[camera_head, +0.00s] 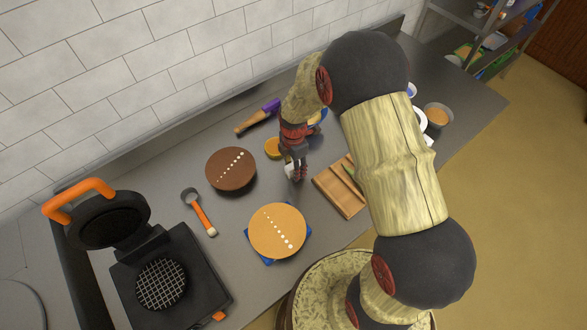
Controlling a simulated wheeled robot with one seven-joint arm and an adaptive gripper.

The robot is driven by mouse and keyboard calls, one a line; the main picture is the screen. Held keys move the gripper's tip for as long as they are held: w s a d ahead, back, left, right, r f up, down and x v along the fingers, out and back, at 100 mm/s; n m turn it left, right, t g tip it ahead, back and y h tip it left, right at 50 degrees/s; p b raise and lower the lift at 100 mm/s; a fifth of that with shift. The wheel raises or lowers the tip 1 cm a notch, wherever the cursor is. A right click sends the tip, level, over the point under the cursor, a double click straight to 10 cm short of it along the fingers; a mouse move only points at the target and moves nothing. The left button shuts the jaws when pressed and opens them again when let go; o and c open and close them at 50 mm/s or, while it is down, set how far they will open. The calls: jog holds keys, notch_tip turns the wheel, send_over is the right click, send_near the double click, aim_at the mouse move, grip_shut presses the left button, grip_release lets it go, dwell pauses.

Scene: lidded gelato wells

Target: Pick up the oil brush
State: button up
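A brush-like tool with a wooden handle and a purple end (257,117) lies on the grey counter near the wall; it looks like the oil brush, though its details are too small to be certain. My gripper (296,174) points down over the middle of the counter, to the right of and nearer than this tool, and apart from it. I see nothing held in it, but its finger gap is too small to read. Another tool with an orange handle (201,213), a dark round head and a pale tip lies left of the gripper.
A brown round top (231,169) and a tan one (277,231) stand near my gripper. A small orange-yellow cup (272,147) is close beside it. A wooden board (339,190) lies to the right. An open waffle iron (165,275) fills the left front.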

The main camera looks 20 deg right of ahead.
jog(key=shift+c, duration=0.5)
grip_shut()
